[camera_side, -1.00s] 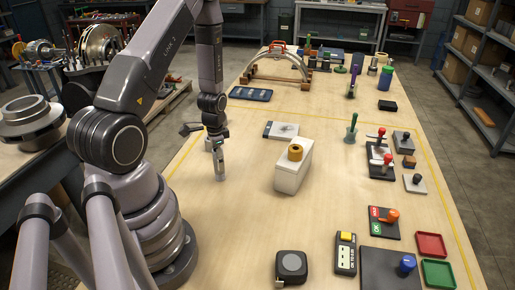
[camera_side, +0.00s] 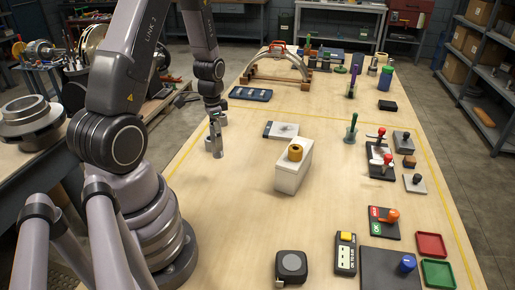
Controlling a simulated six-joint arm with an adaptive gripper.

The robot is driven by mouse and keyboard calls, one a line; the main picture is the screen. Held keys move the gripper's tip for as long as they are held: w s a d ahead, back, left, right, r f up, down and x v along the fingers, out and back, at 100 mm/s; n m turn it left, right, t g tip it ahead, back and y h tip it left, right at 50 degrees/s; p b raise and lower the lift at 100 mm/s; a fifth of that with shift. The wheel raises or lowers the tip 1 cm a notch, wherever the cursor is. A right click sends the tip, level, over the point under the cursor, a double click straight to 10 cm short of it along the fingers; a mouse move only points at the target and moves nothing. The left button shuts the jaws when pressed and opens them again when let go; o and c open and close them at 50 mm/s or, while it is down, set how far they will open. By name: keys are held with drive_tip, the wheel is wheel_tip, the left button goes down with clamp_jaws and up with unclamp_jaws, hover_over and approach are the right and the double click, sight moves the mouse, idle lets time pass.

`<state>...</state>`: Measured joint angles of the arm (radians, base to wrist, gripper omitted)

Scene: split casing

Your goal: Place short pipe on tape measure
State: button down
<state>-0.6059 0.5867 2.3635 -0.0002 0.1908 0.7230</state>
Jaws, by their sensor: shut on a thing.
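The short pipe (camera_side: 217,146) is a small grey cylinder, roughly upright, hanging below my gripper (camera_side: 215,129). My gripper points down and is shut on its upper part. They are at the left part of the table, left of the white box; the pipe appears to be above the table top, though the exact gap is hard to tell. The tape measure (camera_side: 292,265) is a dark, rounded square case with a grey disc on its face. It lies at the front of the table, below and right of my gripper, well apart from the pipe.
A black device with a yellow top (camera_side: 346,252) is right of the tape measure. The table's left-front area is clear.

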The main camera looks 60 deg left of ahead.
drive_tip(key=w+d+r+m, duration=0.2)
drive_tip(key=w+d+m, duration=0.3)
drive_tip(key=d, duration=0.8)
drive_tip(key=m, duration=1.1)
hover_over(291, 264)
wheel_tip(291, 264, down, 6)
drive_tip(key=shift+f, duration=0.5)
drive_tip(key=shift+f, duration=0.1)
drive_tip(key=c, duration=0.7)
unclamp_jaws()
